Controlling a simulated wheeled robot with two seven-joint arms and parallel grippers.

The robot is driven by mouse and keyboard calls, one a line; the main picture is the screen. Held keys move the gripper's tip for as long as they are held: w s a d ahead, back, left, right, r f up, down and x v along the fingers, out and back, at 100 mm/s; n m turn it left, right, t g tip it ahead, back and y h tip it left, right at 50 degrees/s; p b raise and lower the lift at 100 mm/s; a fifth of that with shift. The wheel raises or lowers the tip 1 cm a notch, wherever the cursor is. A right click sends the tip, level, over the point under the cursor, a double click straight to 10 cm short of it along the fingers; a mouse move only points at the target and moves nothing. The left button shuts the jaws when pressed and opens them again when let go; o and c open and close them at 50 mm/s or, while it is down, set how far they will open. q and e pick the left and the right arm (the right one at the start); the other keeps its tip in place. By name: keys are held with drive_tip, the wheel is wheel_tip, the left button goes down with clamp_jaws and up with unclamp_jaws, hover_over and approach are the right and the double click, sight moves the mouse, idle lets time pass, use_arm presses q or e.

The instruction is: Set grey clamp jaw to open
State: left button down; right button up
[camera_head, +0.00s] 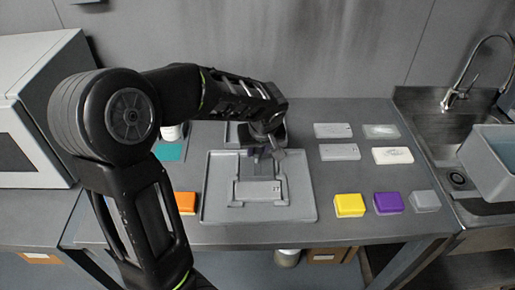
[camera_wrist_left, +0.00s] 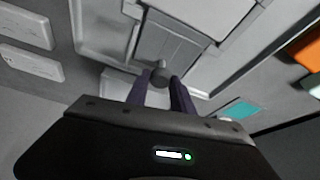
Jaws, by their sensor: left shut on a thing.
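The grey clamp (camera_head: 258,188) sits on a grey tray (camera_head: 215,208) in the middle of the counter in the head view. In the left wrist view the clamp's flat grey plate (camera_wrist_left: 172,40) fills the upper middle, with a small dark grey round knob (camera_wrist_left: 159,74) at its near edge. My left gripper (camera_head: 263,152) reaches over the back of the clamp. In the left wrist view my left gripper (camera_wrist_left: 162,88) has its two purple-grey fingers shut on the knob. The fingers partly hide the knob and the jaw's back edge. My right gripper is not in view.
Yellow (camera_head: 349,205), purple (camera_head: 388,203) and grey (camera_head: 425,201) blocks stand right of the tray, with flat pale plates (camera_head: 339,152) behind them. An orange block (camera_head: 185,203) and a teal pad (camera_head: 170,152) are at the left. A sink (camera_head: 452,125) borders the right.

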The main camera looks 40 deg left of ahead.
use_arm(q)
drive_tip(key=shift+a, duration=0.1)
idle(0.5)
drive_tip(key=shift+w+a+f+b, duration=0.1)
drive_tip(key=shift+w+a+b, duration=0.5)
drive_tip(key=shift+w, duration=0.3)
drive_tip(key=shift+w+a, duration=0.25)
drive_tip(key=shift+w, duration=0.05)
drive_tip(key=shift+r, duration=0.25)
drive_tip(key=c, duration=1.1)
unclamp_jaws()
drive_tip(key=shift+f, duration=0.1)
drive_tip(key=shift+c, duration=0.2)
drive_tip(key=shift+o, duration=0.2)
